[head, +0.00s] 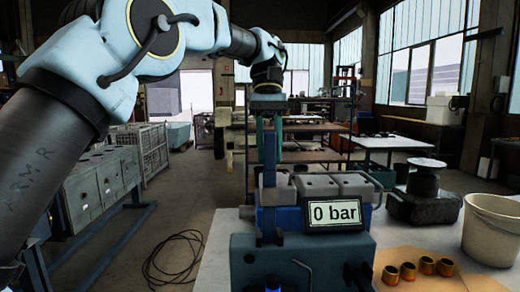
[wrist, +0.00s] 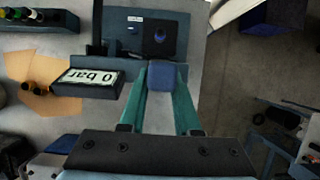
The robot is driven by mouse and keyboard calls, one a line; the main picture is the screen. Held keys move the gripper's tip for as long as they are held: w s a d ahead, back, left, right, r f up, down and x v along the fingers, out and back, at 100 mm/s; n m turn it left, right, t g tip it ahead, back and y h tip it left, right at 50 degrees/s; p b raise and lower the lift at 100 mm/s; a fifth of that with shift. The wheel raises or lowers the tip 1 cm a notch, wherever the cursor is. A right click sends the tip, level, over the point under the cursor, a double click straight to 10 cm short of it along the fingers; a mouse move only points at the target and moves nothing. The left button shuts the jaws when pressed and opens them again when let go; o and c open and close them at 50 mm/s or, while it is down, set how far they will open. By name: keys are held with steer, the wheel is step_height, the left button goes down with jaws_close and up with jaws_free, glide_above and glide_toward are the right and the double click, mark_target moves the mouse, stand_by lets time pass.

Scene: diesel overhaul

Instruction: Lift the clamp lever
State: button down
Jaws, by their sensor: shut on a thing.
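The clamp lever (head: 269,190) is a blue bar that stands upright at the left front of the blue and grey test unit (head: 300,255). Its blue end shows in the wrist view (wrist: 167,76) between the teal fingers. My gripper (head: 268,155) points down from above and is shut on the upper part of the lever. The two fingers also show in the wrist view (wrist: 167,92), one on each side of the blue end. A display (head: 334,213) reading "0 bar" sits just right of the lever. The lever's lower joint is not clear.
Several brass rings (head: 408,270) lie on brown paper on the bench, right of the unit. A white bucket (head: 492,228) and a black spool-like part (head: 425,180) stand further right. Grey blocks (head: 318,186) sit close behind the display. A cable (head: 178,257) lies on the floor at left.

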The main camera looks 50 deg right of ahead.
steer(key=shift+w+f, duration=0.1)
stand_by(0.3)
steer(key=c, duration=0.6)
jaws_free()
